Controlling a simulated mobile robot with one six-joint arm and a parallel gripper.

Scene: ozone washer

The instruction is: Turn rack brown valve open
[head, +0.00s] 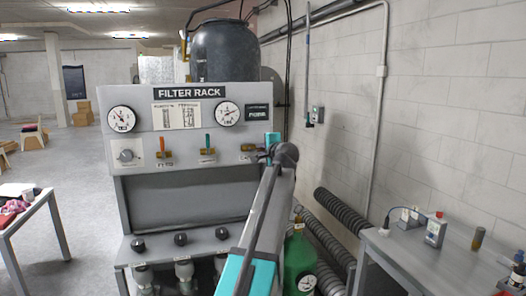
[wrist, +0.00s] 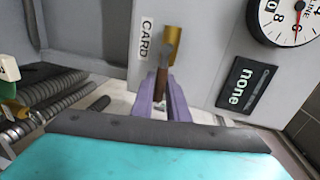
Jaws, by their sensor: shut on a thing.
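The rack's brown valve shows in the wrist view as a brass body (wrist: 173,45) with a brown handle (wrist: 162,80), beside a label that seems to read "CARD". My gripper (wrist: 160,103) has its purple fingers shut on this handle, near its free end. In the head view my gripper (head: 272,142) is at the right end of the filter rack's valve row, and the brass valve (head: 248,147) shows just left of it. My arm and gripper partly cover the handle there, so its exact angle is hard to tell.
A green cylinder (head: 300,258) and ribbed hoses (head: 340,215) stand right of the rack. A table (head: 395,255) is at far right.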

